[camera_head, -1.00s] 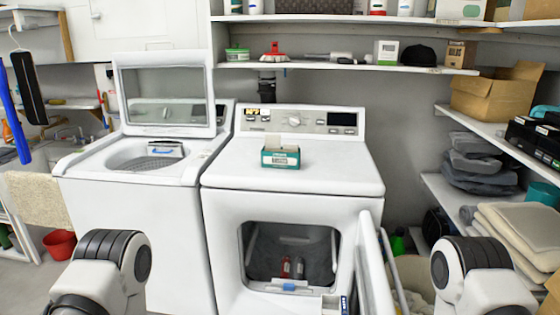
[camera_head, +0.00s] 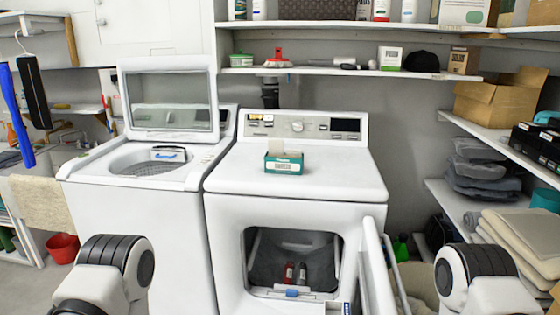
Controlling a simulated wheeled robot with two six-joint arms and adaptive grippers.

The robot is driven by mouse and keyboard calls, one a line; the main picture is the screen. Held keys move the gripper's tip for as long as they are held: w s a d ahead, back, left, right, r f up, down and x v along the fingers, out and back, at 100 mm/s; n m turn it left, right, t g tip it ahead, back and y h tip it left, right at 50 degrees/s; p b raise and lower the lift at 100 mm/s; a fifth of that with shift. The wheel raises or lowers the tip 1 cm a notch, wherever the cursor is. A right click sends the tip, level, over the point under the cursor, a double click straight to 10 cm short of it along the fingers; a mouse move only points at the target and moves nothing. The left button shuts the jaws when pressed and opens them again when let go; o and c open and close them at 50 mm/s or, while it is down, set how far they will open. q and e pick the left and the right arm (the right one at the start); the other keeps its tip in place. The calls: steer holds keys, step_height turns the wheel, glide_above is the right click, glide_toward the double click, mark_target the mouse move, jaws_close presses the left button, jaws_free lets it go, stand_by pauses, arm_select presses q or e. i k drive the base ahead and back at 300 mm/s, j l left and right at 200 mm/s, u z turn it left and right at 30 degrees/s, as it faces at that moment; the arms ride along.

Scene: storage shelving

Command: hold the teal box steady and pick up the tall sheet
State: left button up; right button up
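The teal box (camera_head: 284,166) stands upright on the white top of the front-loading dryer (camera_head: 230,178), near the middle. A pale sheet (camera_head: 279,147) sticks up out of its open top, at the left part of the box. Neither gripper is in view. Only links of my two arms show, at the bottom left and bottom right, well apart from the box.
The dryer door (camera_head: 376,268) hangs open at the front right. The top-loading washer (camera_head: 140,190) stands to the left with its lid (camera_head: 168,98) raised. Shelves with a cardboard box (camera_head: 500,97) and folded cloths (camera_head: 525,240) line the right. The dryer top around the box is clear.

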mark_target(275, 146)
steer(key=i+j+z, duration=0.25)
steer(key=i+j, duration=0.15)
steer(key=j, duration=0.2)
steer(key=i+j+z, duration=0.1)
steer(key=j, duration=0.25)
steer(key=i+j+z, duration=0.1)
steer(key=i+j, duration=0.2)
steer(key=i+j+z, duration=0.15)
steer(key=j, duration=0.25)
